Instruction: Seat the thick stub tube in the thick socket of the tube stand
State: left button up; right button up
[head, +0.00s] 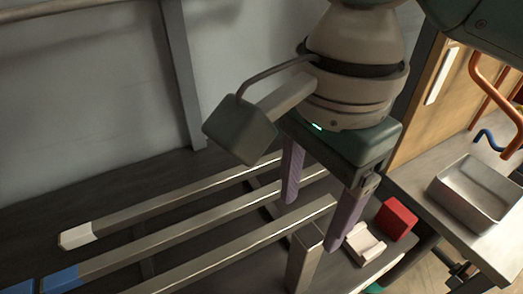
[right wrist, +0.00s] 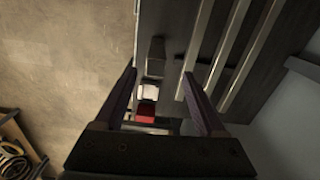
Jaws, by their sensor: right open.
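A short thick square metal tube (head: 303,262), which looks like the stub tube, stands upright at the bottom of the head view, cut off by the edge. It also shows in the right wrist view (right wrist: 155,55), beyond my fingertips and between their lines. My right gripper (head: 315,222) is open and empty, its two purple fingers pointing down close above the tube. I cannot tell a touch; the wrist view (right wrist: 159,78) shows nothing between the fingers. I cannot make out the tube stand or its thick socket for certain. My left gripper is not in view.
Several long square tubes (head: 190,228) lie side by side on the dark bench, some with white or blue ends. A white notched block (head: 363,244) and a red block (head: 397,219) sit right of the gripper. A metal tray (head: 478,190) stands on the side table at right.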

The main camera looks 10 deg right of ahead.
aim_at(308, 231)
jog(key=shift+w+d+f, duration=0.15)
jog(key=shift+w+f, duration=0.05)
jog(key=shift+f, duration=0.4)
notch_tip(308, 231, down, 4)
jog(key=shift+s+r+b, duration=0.1)
jog(key=shift+s+b, duration=0.05)
jog(key=shift+b, duration=0.25)
jog(key=f, duration=0.3)
jog(key=f+b, duration=0.1)
jog(key=f, duration=0.1)
jog(key=shift+s+d+f, duration=0.1)
jog(key=shift+s+f, duration=0.1)
jog(key=shift+s, duration=0.1)
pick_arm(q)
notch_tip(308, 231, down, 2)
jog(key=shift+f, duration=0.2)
pick_arm(e)
jog(key=shift+c, duration=0.2)
grip_shut()
